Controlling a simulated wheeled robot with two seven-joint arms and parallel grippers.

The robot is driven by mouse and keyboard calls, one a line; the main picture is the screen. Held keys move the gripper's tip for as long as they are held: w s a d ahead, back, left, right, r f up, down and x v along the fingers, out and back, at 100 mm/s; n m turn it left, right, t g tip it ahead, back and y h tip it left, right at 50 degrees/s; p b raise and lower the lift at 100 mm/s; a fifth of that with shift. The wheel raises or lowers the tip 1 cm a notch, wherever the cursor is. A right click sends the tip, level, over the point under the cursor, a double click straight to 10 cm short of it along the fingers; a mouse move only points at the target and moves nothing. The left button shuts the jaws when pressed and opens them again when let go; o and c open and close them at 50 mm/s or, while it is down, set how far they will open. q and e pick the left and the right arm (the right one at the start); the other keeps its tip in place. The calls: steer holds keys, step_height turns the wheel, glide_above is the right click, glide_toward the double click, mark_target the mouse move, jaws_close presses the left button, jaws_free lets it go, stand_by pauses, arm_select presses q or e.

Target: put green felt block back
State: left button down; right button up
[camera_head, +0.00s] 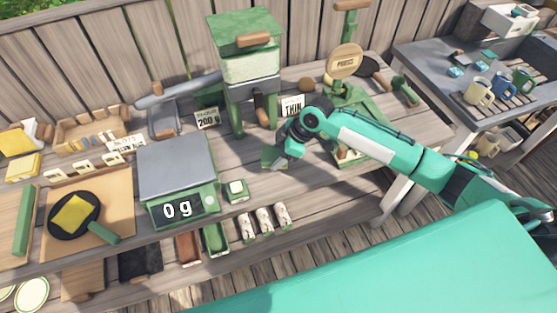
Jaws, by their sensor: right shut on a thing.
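My right arm comes in from the right, and its gripper (279,158) hangs above the middle of the wooden table. It is shut on a small dark green block (269,155), apparently the green felt block. The block is partly hidden by the gripper and sits right of the scale (177,165). I cannot tell whether it touches the tabletop. My left gripper is not in view.
The scale reads 0 g. A small green box (236,191), a green tray (215,240), a brown tray (187,249) and several small rolls (264,221) lie near the front. A green press (350,125) stands behind my arm. A green grinder-like machine (250,65) stands at the back.

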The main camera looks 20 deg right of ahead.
mark_target(278, 171)
steer(key=shift+f, duration=0.7)
step_height(278, 171, down, 4)
steer(key=shift+r+p, duration=0.2)
steer(key=shift+p, duration=0.35)
steer(key=shift+f, duration=0.1)
steer(key=o, duration=1)
steer(key=shift+c, duration=0.2)
